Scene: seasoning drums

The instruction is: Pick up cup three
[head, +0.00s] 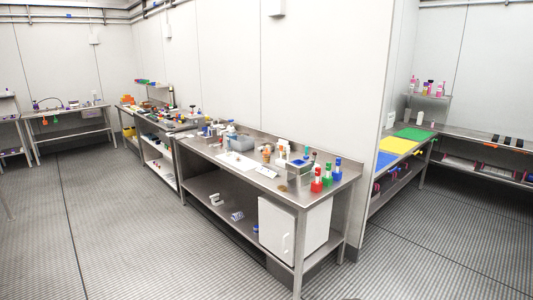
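I cannot pick out a cup marked three in the head view; the small items are too far off to read. A steel workbench (224,169) in the middle carries many small objects. Near its right end stand a red item (316,186), a green item (327,179) and a blue item (337,173), each upright with something rising from it. A grey box (300,171) with blue in it is just left of them. My gripper is not in view.
A white cabinet (283,229) stands under the bench's right end. Blue (386,159), yellow (399,144) and green (414,133) mats lie on another table past the wall end. More benches line the back left. The ribbed floor (130,225) in front is clear.

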